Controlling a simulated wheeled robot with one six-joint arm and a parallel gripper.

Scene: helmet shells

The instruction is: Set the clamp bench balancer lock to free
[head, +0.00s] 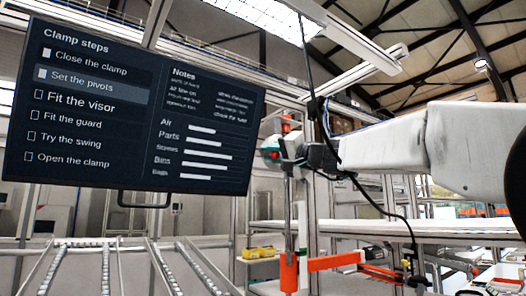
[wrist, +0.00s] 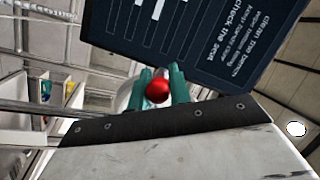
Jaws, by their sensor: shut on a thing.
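My gripper (head: 272,147) is at the end of my pale arm, in front of the upper part of a grey metal post (head: 290,218) right of the screen. In the wrist view my gripper (wrist: 160,78) has its two teal fingers on either side of a round red knob (wrist: 158,91), shut on it. The red knob (head: 273,155) shows as a small spot in the head view. I take it for the balancer lock's handle; its mounting and setting are hidden behind my gripper and cannot be read.
A dark screen (head: 135,105) listing clamp steps hangs close to the left of my gripper. An orange bracket arm (head: 330,262) sticks out from the post lower down. A black cable (head: 370,200) hangs below my arm. A bench (head: 440,228) stands behind at right.

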